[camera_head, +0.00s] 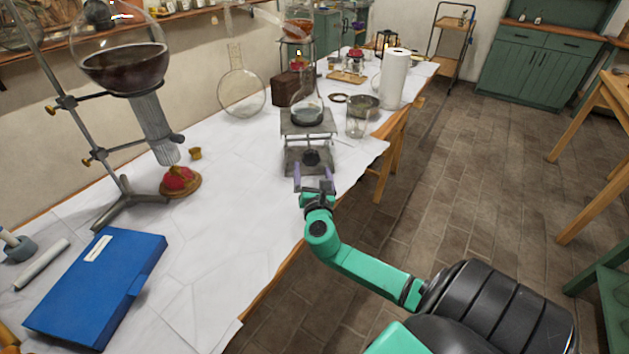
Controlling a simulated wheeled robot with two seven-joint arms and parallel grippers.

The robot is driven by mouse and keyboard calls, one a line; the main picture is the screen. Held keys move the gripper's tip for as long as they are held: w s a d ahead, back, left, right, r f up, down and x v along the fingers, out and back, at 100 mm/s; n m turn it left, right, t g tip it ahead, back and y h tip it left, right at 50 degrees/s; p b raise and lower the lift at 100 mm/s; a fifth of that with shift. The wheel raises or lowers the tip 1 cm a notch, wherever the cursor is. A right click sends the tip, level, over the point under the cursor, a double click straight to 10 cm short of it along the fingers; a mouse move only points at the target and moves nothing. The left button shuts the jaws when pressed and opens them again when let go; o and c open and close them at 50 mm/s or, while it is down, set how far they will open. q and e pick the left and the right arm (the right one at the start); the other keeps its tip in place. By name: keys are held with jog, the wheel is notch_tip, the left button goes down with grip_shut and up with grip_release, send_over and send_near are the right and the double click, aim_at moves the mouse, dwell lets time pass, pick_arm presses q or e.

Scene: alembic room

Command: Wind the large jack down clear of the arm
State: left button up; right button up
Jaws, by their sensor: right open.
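The large jack (307,130) stands on the white-covered table, its top plate raised above its base. A flask with dark liquid (306,110) sits on the top plate. The jack's dark round knob (311,157) faces me on the front side. My right gripper (313,174) is open just in front of the jack, its purple-tipped fingers pointing at it a little below the knob. I see nothing between the fingers; whether they touch the jack I cannot tell. My left gripper is not in view.
A large round flask of dark liquid (122,70) hangs on a stand at the left, above a red-topped burner (180,181). A glass beaker (356,122) and paper roll (394,78) stand right of the jack. A blue folder (96,285) lies front left. The white cloth between is clear.

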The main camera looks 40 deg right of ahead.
jog(key=v, duration=0.6)
